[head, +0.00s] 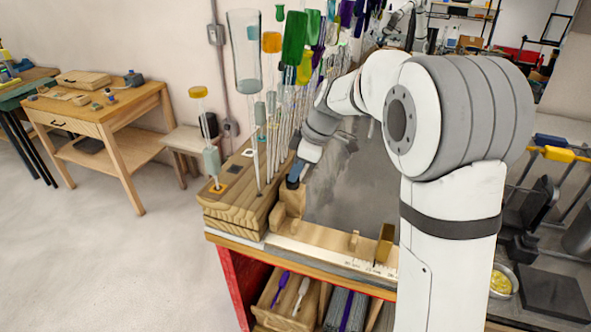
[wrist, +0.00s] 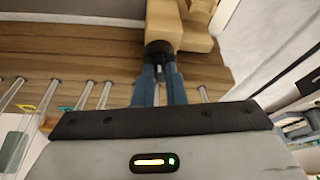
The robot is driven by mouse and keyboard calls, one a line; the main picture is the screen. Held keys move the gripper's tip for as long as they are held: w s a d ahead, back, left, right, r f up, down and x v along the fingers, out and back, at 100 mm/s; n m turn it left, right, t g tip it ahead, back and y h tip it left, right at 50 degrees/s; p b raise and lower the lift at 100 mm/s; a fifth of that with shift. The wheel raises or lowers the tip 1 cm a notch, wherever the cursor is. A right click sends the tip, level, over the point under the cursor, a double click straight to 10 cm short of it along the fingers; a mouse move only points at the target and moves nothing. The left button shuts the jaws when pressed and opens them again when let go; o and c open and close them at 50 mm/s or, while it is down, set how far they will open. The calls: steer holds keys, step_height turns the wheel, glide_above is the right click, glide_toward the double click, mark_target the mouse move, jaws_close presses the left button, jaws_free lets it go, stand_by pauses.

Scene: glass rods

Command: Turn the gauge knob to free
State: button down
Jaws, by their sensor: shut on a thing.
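In the wrist view, the two blue fingers of my gripper (wrist: 161,72) reach up to a dark round knob (wrist: 159,47) and are shut on it. The knob sits at the end of a light wooden block (wrist: 178,22). Which way the knob is turned I cannot tell. In the head view, my gripper (head: 293,178) points down at the wooden gauge block (head: 291,202), at the left end of a pale bench strip with a printed scale (head: 325,256). The knob is hidden there behind the fingers.
Left of my gripper stands a wooden rack (head: 232,208) with several upright glass rods and coloured glass pieces, close to my arm. Small wooden stops (head: 385,243) stand on the strip at right. A bowl of yellow bits (head: 501,281) sits at lower right.

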steer(key=shift+f+m+t+b, duration=0.2)
steer(key=shift+m+t+b, duration=0.2)
steer(key=shift+m+b, duration=0.45)
steer(key=shift+r+m+b, duration=0.25)
steer(key=shift+m+b, duration=0.3)
steer(key=c, duration=1.5)
jaws_free()
steer(key=v, duration=0.4)
steer(key=b+v, duration=0.1)
steer(key=v, duration=0.2)
steer(key=shift+s+d+r, duration=0.1)
steer(key=shift+s+r, duration=0.15)
steer(key=shift+r, duration=0.1)
